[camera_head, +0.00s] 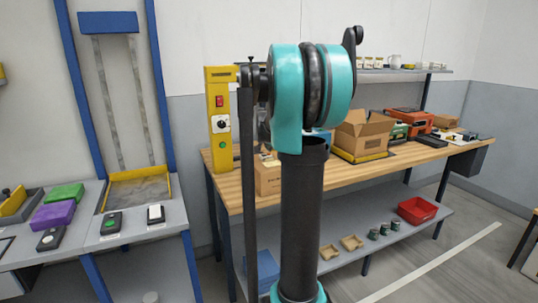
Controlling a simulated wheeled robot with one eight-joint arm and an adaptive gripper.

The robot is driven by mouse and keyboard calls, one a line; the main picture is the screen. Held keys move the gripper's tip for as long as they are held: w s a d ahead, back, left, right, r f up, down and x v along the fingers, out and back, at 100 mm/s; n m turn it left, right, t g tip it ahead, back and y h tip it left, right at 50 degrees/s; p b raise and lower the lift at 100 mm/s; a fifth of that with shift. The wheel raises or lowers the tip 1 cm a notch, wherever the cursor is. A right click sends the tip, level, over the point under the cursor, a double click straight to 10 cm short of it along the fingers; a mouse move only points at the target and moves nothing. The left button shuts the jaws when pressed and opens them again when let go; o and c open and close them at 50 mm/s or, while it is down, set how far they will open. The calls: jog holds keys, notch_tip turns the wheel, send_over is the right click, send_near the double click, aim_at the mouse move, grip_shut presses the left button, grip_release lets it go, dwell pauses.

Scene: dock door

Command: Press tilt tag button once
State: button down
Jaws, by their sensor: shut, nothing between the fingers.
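No label reading "tilt tag" can be made out, so I cannot tell which control it is. On the grey bench at left lie a black pad with a green button (113,223), a black pad with a white top (155,214) and a black pad with a grey button (48,239). My arm fills the middle and hides part of the wooden bench. I cannot make out my gripper.
A wooden bench (235,184) carries an open cardboard box (362,133) and tools. A red bin (417,210) is on its lower shelf. A purple block (53,215) and a green block (64,193) lie at left. Grey floor shows at right.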

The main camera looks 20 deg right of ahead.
jog(key=shift+f, duration=0.4)
dwell(0.4)
jog(key=shift+r, duration=0.8)
jog(key=shift+r, duration=0.1)
jog(key=shift+r, duration=2.4)
jog(key=shift+a, duration=0.1)
jog(key=s+a+f+n+g+y, duration=0.1)
jog(key=s+a+f+n+y, duration=0.1)
jog(key=s+a+f+n, duration=0.7)
jog(key=s+a+f+n+y, duration=0.1)
jog(key=s+a+f+n, duration=0.3)
jog(key=s+a+f, duration=1)
jog(key=s+d+f+g, duration=0.1)
jog(key=s+f, duration=0.1)
jog(key=s, duration=0.5)
jog(key=s+d+f+g, duration=0.1)
jog(key=s+f+g, duration=0.1)
jog(key=s, duration=0.5)
jog(key=shift+s+d+f, duration=0.15)
jog(key=shift+d+f, duration=0.05)
jog(key=shift+f, duration=0.1)
